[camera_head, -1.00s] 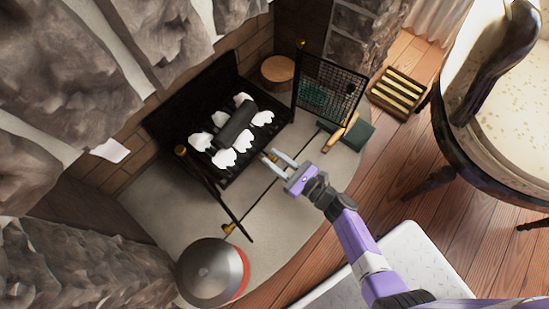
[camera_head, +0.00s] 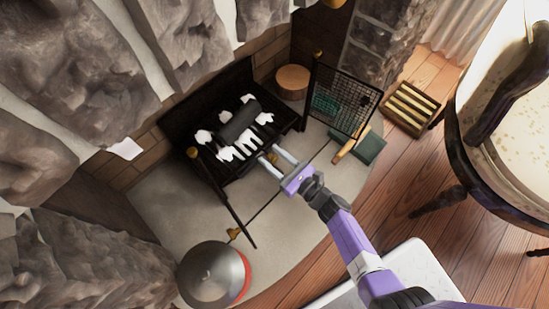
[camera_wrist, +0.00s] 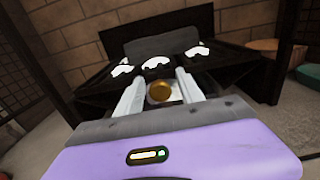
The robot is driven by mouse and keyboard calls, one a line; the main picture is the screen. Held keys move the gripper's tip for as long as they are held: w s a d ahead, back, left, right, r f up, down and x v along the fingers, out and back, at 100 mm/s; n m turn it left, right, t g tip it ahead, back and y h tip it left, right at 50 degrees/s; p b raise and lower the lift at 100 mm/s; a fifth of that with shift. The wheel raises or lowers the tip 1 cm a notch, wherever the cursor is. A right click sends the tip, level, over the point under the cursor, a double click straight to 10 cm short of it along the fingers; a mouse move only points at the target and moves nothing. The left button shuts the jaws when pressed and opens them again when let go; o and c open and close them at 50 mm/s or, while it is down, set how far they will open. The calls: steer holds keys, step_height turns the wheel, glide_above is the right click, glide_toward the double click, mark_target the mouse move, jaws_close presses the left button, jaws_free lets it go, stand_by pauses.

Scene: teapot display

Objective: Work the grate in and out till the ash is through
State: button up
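The grate (camera_head: 205,171) is a dark slatted bed in the black fireplace opening. White ash (camera_head: 203,136) lies in several patches on it, around a dark log (camera_head: 241,121); the front patches look striped. My gripper (camera_head: 275,157) reaches to the front edge of the grate from the lower right. In the wrist view, a round brass knob (camera_wrist: 160,91) sits between the two pale fingers of my gripper (camera_wrist: 160,82). Narrow gaps seem to show on both sides of the knob. The ash (camera_wrist: 157,63) and log (camera_wrist: 165,44) show just beyond. The space below the grate is hidden.
A mesh screen (camera_head: 341,96) stands open right of the grate, near a wooden stump (camera_head: 292,82). A dark panel (camera_head: 222,190) with brass fittings stands at the left.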

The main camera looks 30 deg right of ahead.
steer(key=shift+s, duration=0.15)
steer(key=p+v, duration=0.2)
steer(key=v, duration=0.5)
steer(key=shift+s+d, duration=0.1)
steer(key=shift+s, duration=0.2)
